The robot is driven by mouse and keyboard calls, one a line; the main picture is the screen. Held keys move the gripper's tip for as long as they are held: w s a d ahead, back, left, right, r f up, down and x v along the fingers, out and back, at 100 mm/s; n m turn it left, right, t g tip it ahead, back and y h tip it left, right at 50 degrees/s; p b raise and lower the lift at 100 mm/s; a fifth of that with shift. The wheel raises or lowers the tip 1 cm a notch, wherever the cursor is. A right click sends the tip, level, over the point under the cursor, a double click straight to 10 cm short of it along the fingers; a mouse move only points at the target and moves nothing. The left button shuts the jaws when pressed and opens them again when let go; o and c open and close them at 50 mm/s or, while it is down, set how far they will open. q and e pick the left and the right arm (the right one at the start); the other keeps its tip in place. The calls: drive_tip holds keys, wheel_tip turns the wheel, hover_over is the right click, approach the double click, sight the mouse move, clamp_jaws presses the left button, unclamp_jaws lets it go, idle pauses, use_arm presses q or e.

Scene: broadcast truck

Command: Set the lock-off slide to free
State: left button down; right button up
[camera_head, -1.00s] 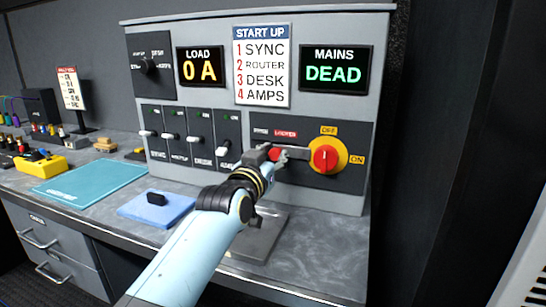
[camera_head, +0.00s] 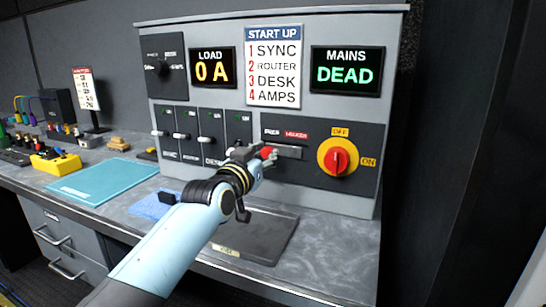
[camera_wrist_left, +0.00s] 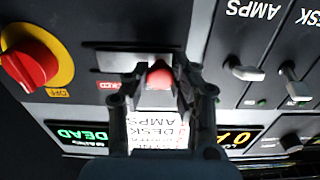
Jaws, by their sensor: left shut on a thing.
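The lock-off slide's red knob (camera_head: 266,153) is on the upright panel, below the small FREE and red LOCKED labels. It sits at the left, FREE end of its grey track (camera_head: 290,152). The bare track stretches right toward the rotary switch. My left gripper (camera_head: 262,156) is shut on the knob and partly covers it. In the left wrist view the red knob (camera_wrist_left: 160,75) shows between the two dark fingers (camera_wrist_left: 162,95). The LOCKED label (camera_wrist_left: 105,85) is clear beside one finger there; the FREE label is hidden. My right gripper is not in view.
A red rotary switch (camera_head: 338,158) on a yellow plate is just right of the slide. Several white-tipped levers (camera_head: 207,140) stand to the left. The displays read 0 A (camera_head: 212,68) and DEAD (camera_head: 346,73). A dark mat (camera_head: 255,237) and blue pad (camera_head: 150,207) lie on the desk below.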

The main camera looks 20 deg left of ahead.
use_arm(q)
drive_tip(key=shift+a, duration=0.1)
drive_tip(key=c, duration=1.1)
unclamp_jaws()
drive_tip(key=shift+a, duration=0.2)
drive_tip(key=shift+o, duration=0.2)
drive_tip(key=shift+d, duration=0.1)
drive_tip(key=shift+s, duration=0.2)
drive_tip(key=s, duration=1.1)
drive_tip(key=shift+s+a, duration=0.25)
drive_tip(key=shift+s, duration=0.05)
